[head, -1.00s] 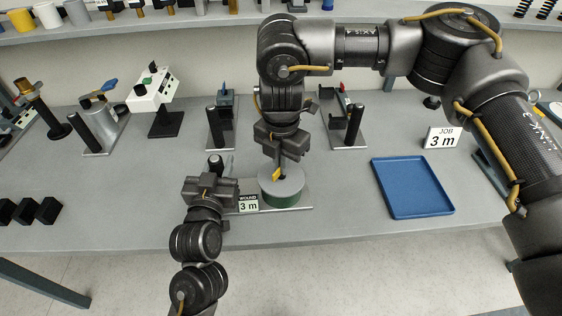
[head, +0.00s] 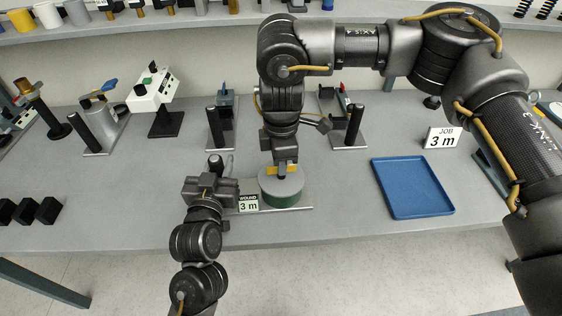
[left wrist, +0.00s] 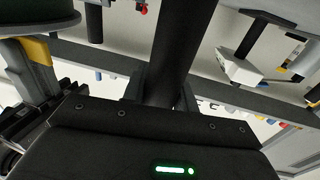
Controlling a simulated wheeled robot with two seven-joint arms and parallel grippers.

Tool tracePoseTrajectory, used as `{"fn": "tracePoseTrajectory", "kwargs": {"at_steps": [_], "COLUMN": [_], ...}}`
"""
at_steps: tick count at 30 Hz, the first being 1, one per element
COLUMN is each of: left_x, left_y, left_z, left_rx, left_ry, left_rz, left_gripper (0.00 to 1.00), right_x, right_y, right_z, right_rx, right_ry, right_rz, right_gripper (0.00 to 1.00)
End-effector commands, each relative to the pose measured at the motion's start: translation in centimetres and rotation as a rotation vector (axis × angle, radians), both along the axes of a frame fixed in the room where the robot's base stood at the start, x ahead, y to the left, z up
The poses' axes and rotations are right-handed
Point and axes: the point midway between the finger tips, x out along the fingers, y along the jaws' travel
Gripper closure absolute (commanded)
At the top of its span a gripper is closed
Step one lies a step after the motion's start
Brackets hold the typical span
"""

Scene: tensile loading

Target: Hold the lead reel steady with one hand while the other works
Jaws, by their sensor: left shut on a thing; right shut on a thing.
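The lead reel (head: 283,190), a round drum with a grey top and green side, stands on a flat grey plate (head: 298,209) on the bench. My right gripper (head: 285,163) points down over its top, shut on a yellow piece (head: 294,171) there; the fingers hide part of it. My left gripper (head: 213,172) is left of the reel, shut on a dark upright post (head: 215,161). In the left wrist view a thick dark cylinder (left wrist: 174,50) rises from that gripper, and the reel (left wrist: 38,12) shows at the top left.
A "WOUND 3 m" card (head: 249,203) stands between left gripper and reel. A blue tray (head: 412,188) lies empty to the right, near a "JOB 3 m" card (head: 441,138). Black posts (head: 354,125) on plates stand behind. Black blocks (head: 27,211) sit at left.

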Motion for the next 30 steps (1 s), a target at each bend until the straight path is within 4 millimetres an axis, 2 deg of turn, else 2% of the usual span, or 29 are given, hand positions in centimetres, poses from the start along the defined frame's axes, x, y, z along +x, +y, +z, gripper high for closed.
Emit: {"fn": "tracePoseTrajectory", "kwargs": {"at_steps": [9, 21, 22, 26, 30], "left_x": [0.01, 0.01, 0.02, 0.01, 0.01], "left_y": [0.1, 0.1, 0.11, 0.1, 0.08], "left_z": [0.0, 0.0, 0.0, -0.01, 0.0], "left_rx": [0.0, 0.0, 0.0, 0.0, 0.0], "left_ry": [0.0, 0.0, 0.0, 0.0, 0.0], "left_rz": [0.002, 0.002, 0.003, 0.002, 0.002], "left_gripper": [1.0, 1.0, 1.0, 1.0, 1.0], "right_x": [0.04, 0.05, 0.05, 0.04, 0.02], "right_y": [-0.11, -0.12, -0.12, -0.08, -0.05], "right_z": [-0.01, -0.01, -0.01, 0.0, 0.0], "right_rx": [-0.003, -0.003, -0.003, -0.002, -0.001], "right_ry": [-0.001, -0.001, -0.001, -0.001, 0.0], "right_rz": [-0.071, -0.075, -0.075, -0.074, -0.074], "right_gripper": [1.0, 1.0, 0.92, 0.75, 0.73]}}
